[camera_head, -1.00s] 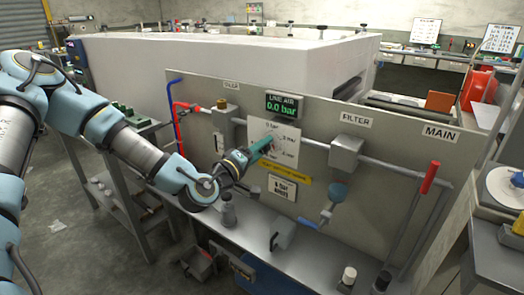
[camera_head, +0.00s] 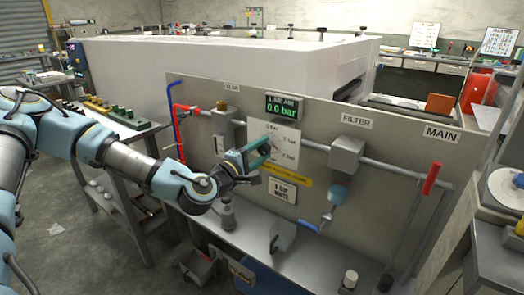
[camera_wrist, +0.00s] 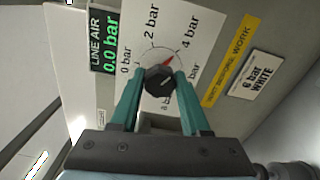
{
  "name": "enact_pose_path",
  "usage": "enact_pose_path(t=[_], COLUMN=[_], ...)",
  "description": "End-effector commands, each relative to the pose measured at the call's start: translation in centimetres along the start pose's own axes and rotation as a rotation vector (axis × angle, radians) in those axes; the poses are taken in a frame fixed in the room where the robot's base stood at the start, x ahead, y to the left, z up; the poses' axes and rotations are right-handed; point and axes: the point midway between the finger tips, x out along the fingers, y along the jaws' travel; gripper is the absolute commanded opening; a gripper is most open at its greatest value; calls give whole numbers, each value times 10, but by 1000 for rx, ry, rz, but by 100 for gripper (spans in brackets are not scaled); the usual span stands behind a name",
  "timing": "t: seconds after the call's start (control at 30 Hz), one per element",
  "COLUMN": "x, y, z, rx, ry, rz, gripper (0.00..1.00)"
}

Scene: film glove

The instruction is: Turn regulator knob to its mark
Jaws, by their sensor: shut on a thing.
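The dark round regulator knob (camera_wrist: 158,81) sits on a white scale plate (camera_head: 286,151) with bar labels. My gripper (camera_head: 258,150) is at the plate, with its teal fingers shut on the knob, one on each side in the wrist view (camera_wrist: 159,83). A red mark (camera_wrist: 168,62) shows at the knob's upper right edge, between the 2 bar and 4 bar labels. I cannot tell whether it is on the knob or the plate. The LINE AIR display (camera_head: 286,107) reads 0.0 bar in green. In the head view my fingers hide the knob.
A yellow strip (camera_head: 287,173) and a small white sign (camera_head: 283,190) are below the plate. The FILTER block (camera_head: 346,154) and a red-handled lever (camera_head: 431,178) labelled MAIN are to the right. A grey bench (camera_head: 300,262) runs below.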

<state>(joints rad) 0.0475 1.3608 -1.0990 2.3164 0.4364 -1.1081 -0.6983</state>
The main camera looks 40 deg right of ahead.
Motion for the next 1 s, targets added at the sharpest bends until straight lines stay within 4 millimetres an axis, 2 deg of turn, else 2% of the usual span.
enact_pose_path(t=[0.37,0.4,0.63,0.87,1.0], x=[0,0,0,0,-8], y=[-1,-1,0,0,-1], z=[0,0,0,0,0], rx=[-3,-3,-2,-2,-2], ry=[0,0,0,0,0], rz=[-2,-2,-1,-1,-1], gripper=[0,51,76,76,76])
